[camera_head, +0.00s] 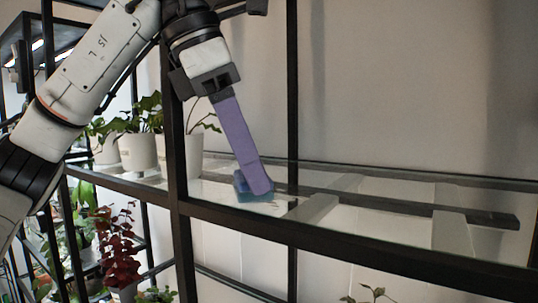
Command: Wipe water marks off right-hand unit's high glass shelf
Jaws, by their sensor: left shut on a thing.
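The high glass shelf (380,222) of the right-hand unit spans the middle and right of the view in a dark metal frame. My left gripper (217,90) comes in from the upper left and is shut on a purple handle (236,138). The handle slants down to a blue wiping head (246,190) at the shelf's left part. The head appears to rest on the glass. Pale patches show near it, but I cannot tell marks from reflections. My right gripper is not in view.
A dark upright post (174,150) stands just left of the wiper. White pots with green plants (138,150) stand on the shelf behind that post. A red-leaved plant (118,245) is lower left. The shelf's right part is clear of objects.

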